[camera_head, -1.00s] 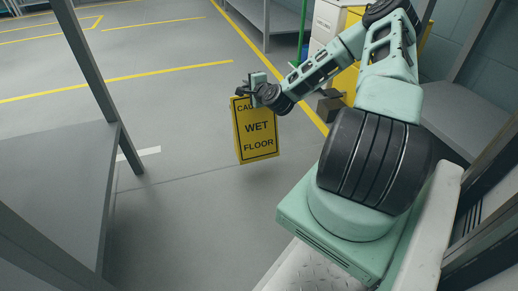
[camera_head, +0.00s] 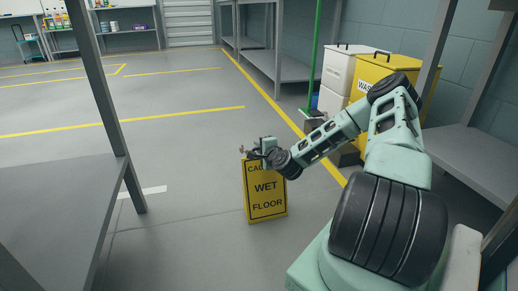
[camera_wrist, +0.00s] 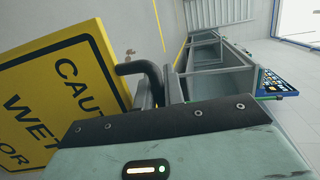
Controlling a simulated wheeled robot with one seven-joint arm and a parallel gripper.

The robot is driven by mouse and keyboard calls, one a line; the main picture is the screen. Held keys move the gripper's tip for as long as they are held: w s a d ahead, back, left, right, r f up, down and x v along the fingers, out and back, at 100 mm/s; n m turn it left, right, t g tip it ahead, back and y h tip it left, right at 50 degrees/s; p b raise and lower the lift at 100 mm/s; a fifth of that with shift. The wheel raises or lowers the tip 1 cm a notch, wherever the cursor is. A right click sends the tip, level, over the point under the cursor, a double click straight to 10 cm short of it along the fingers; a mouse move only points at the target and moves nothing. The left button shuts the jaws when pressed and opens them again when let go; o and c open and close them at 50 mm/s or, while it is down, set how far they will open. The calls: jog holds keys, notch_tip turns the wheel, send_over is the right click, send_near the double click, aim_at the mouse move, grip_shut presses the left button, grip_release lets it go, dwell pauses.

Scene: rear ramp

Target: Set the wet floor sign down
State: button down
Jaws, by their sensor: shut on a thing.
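The wet floor sign (camera_head: 265,196) is a yellow upright board with black lettering, in front of my base in the head view. My gripper (camera_head: 257,152) is at its top edge and shut on it, covering part of the top line of lettering. The sign's lower edge is close to the grey floor; I cannot tell whether it touches. In the wrist view the sign (camera_wrist: 50,100) fills the left side, beside a dark curved handle (camera_wrist: 143,75) at the fingers.
Grey shelving (camera_head: 50,205) with a post stands at the left. A white bin (camera_head: 345,75) and a yellow bin (camera_head: 385,72) stand at the back right, near a green pole (camera_head: 315,55). A yellow floor line runs behind the sign. The floor around the sign is open.

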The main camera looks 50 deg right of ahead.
jog(key=c, duration=1.5)
grip_release()
jog(key=shift+f, duration=0.1)
jog(key=p+v, duration=0.6)
jog(key=v, duration=0.6)
jog(key=w+a+r+n+g+y, duration=0.1)
jog(key=w+a+n+g+y, duration=0.35)
jog(key=a+n, duration=0.75)
jog(key=s+a+r+n+g+y, duration=0.2)
jog(key=a+n, duration=0.2)
jog(key=a, duration=0.5)
jog(key=s+a+r+n+g+y, duration=0.1)
jog(key=a+r+n+g+y, duration=0.2)
jog(key=a, duration=0.6)
jog(key=s+a+r+n+g+h, duration=0.1)
jog(key=s+a+r+n, duration=0.4)
jog(key=s, duration=0.7)
jog(key=s+a+r+n+g+h, duration=0.2)
jog(key=s+a+r+n+g, duration=0.2)
jog(key=s+a+r, duration=0.5)
jog(key=s+n, duration=0.2)
jog(key=s, duration=0.1)
jog(key=shift+a+n, duration=0.2)
jog(key=shift+n, duration=0.1)
